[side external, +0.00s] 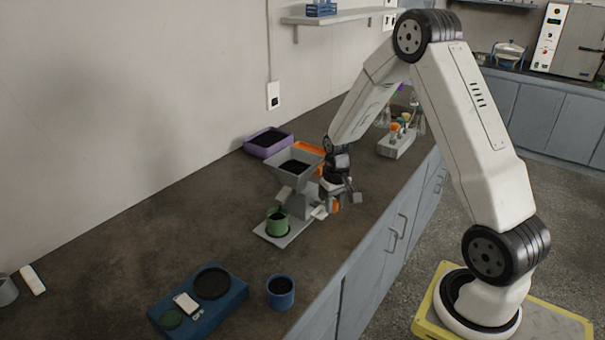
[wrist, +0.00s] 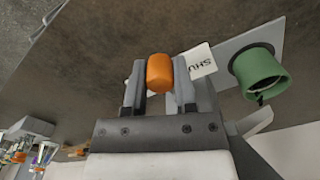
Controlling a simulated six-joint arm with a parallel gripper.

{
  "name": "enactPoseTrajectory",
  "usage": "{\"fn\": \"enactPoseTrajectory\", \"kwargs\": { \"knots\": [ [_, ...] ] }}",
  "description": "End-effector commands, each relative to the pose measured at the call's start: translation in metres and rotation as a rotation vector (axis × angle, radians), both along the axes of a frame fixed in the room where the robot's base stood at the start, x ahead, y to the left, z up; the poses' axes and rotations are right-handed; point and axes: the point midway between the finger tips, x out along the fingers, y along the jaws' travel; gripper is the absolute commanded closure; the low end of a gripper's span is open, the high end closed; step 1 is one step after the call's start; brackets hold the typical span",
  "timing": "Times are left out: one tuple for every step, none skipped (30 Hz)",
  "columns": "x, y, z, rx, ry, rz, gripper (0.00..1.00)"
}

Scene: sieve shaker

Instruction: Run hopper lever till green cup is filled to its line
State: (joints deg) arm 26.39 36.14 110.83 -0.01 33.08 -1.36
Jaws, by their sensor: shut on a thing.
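The grey hopper (side external: 291,170) stands on the bench with dark grains in its funnel. The green cup (side external: 277,225) stands upright on the base plate (side external: 290,240) below the spout; its inside looks dark in the side view, and I cannot make out its line or level. The cup also shows at the right of the wrist view (wrist: 262,70), its contents not clear. My gripper (wrist: 159,80) is shut on the lever's orange knob (wrist: 159,72), one finger on each side. In the side view my gripper (side external: 335,207) is just right of the hopper.
A label card (wrist: 200,62) reading "SHU" is beside the knob. A purple tray (side external: 268,151) and an orange tray (side external: 309,147) lie behind the hopper. A blue scale (side external: 225,315) and blue cup (side external: 281,297) stand in front. A rack (side external: 397,147) stands behind right.

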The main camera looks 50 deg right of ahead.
Motion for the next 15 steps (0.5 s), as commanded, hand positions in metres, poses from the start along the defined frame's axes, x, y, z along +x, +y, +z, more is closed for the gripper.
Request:
{"fn": "enactPoseTrajectory", "kwargs": {
  "knots": [
    [0.002, -0.001, 0.001, -0.003, -0.005, 0.000, 0.89],
    [0.002, -0.001, 0.001, -0.003, -0.006, 0.000, 0.89],
    [0.002, -0.001, 0.001, -0.003, -0.006, 0.000, 0.89],
    [0.002, -0.001, 0.001, -0.003, -0.006, 0.000, 0.89],
    [0.002, -0.001, 0.001, -0.003, -0.006, 0.000, 0.89],
    [0.002, -0.001, 0.001, -0.003, -0.006, 0.000, 0.89],
    [0.002, -0.001, 0.001, -0.003, -0.006, 0.000, 0.89],
    [0.002, -0.001, 0.001, -0.003, -0.006, 0.000, 0.89],
    [0.002, 0.000, 0.001, -0.003, -0.006, 0.000, 0.89],
    [0.003, 0.001, 0.001, -0.003, -0.006, 0.001, 0.89],
    [0.003, 0.002, 0.001, -0.003, -0.006, 0.001, 0.89],
    [0.003, 0.004, 0.001, -0.003, -0.006, 0.002, 0.89],
    [0.004, 0.005, 0.001, -0.003, -0.006, 0.002, 0.89],
    [0.004, 0.007, 0.001, -0.003, -0.006, 0.002, 0.89],
    [0.005, 0.009, 0.002, -0.003, -0.006, 0.002, 0.89]
  ]
}}
